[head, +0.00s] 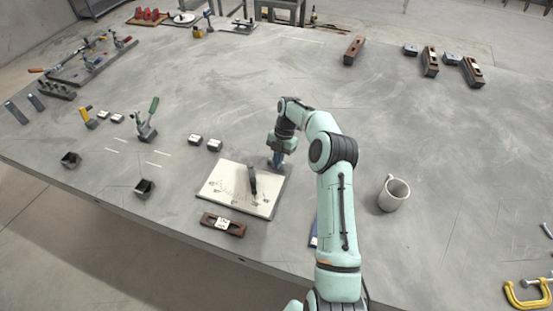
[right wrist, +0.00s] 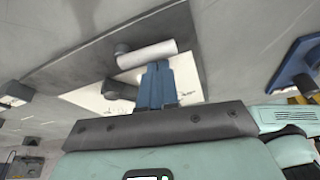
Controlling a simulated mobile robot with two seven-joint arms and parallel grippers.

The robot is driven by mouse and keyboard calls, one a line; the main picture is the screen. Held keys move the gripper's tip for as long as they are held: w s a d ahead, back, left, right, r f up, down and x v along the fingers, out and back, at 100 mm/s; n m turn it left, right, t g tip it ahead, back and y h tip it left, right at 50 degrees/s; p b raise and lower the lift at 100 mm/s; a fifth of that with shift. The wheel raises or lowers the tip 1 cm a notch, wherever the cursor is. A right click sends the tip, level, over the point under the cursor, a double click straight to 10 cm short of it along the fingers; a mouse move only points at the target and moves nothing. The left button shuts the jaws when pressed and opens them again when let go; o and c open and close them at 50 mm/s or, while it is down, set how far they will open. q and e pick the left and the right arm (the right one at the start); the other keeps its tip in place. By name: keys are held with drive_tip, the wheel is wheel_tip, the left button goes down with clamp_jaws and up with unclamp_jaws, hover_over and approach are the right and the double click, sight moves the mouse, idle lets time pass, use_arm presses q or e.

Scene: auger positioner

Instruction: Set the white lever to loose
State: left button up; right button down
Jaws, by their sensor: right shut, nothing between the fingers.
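The white lever (right wrist: 147,55) shows in the right wrist view as a short pale cylinder with a dark grey end at its left. It lies by the edge of a pale marked plate (right wrist: 190,88). In the head view I cannot make the white lever out. The plate (head: 222,183) there bears a black upright lever (head: 253,182) and dark markings too small to read. My right gripper (head: 277,163) is at the plate's far right corner, shut and empty. Its blue fingertips (right wrist: 158,66) are right by the white lever; I cannot tell whether they touch. My left gripper is not in view.
A brown block with a white label (head: 222,224) lies in front of the plate. Two small blocks (head: 205,143) sit behind it. A mug (head: 393,194) stands to the right of my arm. A green-handled clamp (head: 147,122) stands left.

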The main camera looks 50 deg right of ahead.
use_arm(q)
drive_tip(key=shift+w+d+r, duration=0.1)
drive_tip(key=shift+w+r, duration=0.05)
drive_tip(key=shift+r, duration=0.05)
use_arm(e)
drive_tip(key=shift+s+d+f, duration=0.1)
drive_tip(key=shift+s+d, duration=0.05)
drive_tip(key=shift+d, duration=0.1)
idle(0.4)
